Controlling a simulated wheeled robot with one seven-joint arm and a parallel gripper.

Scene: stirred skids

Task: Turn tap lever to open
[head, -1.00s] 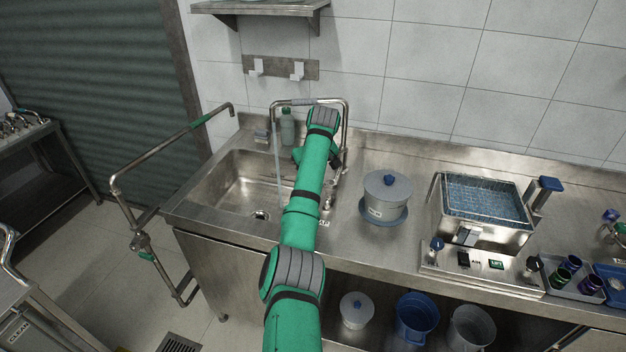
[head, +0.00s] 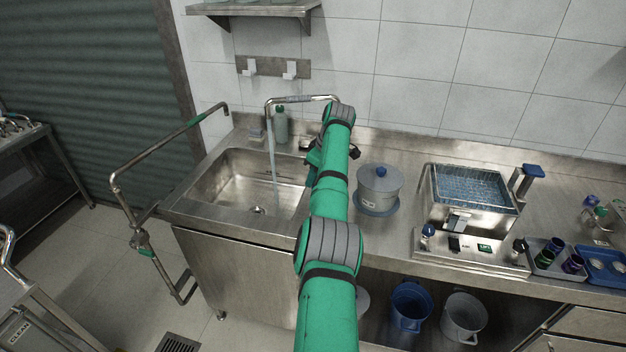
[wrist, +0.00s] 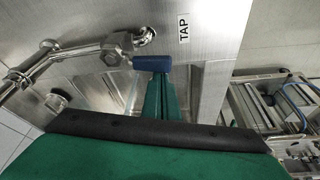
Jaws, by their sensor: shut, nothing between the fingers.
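The tap's curved steel spout (head: 300,99) stands at the back of the sink (head: 225,190), and a thin stream of water (head: 272,150) falls from it into the basin. The tap lever's blue end (wrist: 152,63) shows in the wrist view, beside the steel pipework (wrist: 85,52) and the TAP label (wrist: 183,40). My gripper (wrist: 156,82) is shut and empty, its green fingertips right at the blue end. I cannot tell whether they touch. In the head view my arm hides the lever and the fingers.
A lidded pot (head: 380,185) stands on the counter just right of my arm. A basket bath (head: 470,200) is further right. A green bottle (head: 281,125) stands behind the sink. A pipe rail (head: 165,145) rises at the left. Buckets (head: 410,306) sit on the shelf below.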

